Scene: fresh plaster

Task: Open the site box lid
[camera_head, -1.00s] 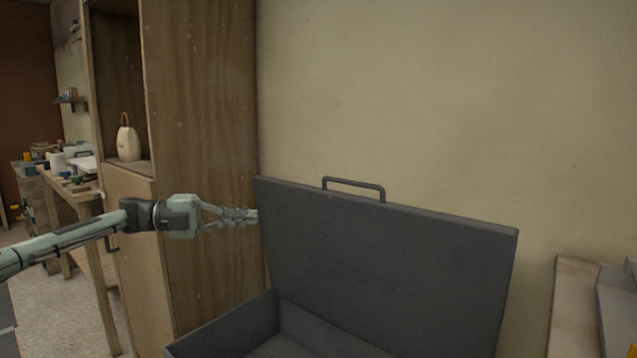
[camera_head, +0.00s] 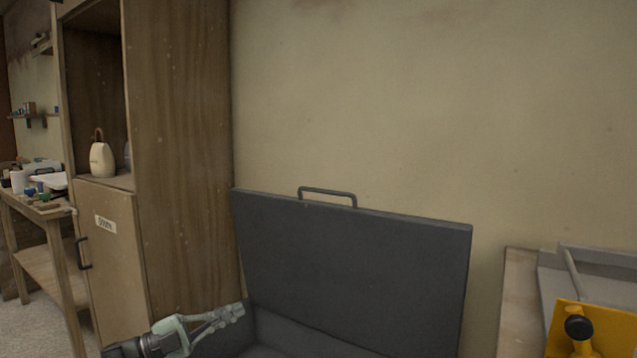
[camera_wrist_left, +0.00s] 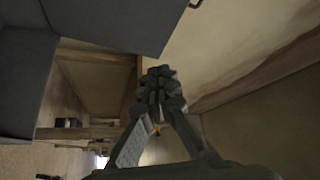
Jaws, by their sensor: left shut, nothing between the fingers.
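The site box is dark grey, and its lid (camera_head: 350,265) stands raised, nearly upright, in front of the plaster wall. A bar handle (camera_head: 328,194) sits on the lid's top edge. Part of the box's open inside (camera_head: 285,338) shows below the lid; the rest is cut off by the frame. My left gripper (camera_head: 238,310) is shut and empty, at the left end of the box by the lid's lower left corner. In the left wrist view its fingers (camera_wrist_left: 160,82) are together, with the dark lid (camera_wrist_left: 120,20) beyond them. My right gripper is not in view.
A tall wooden cabinet (camera_head: 185,150) with a labelled door stands close on the left, holding a cream jug-like object (camera_head: 102,158). A cluttered workbench (camera_head: 40,208) is farther left. At right is a wooden surface with a grey tray and a yellow object (camera_head: 590,330).

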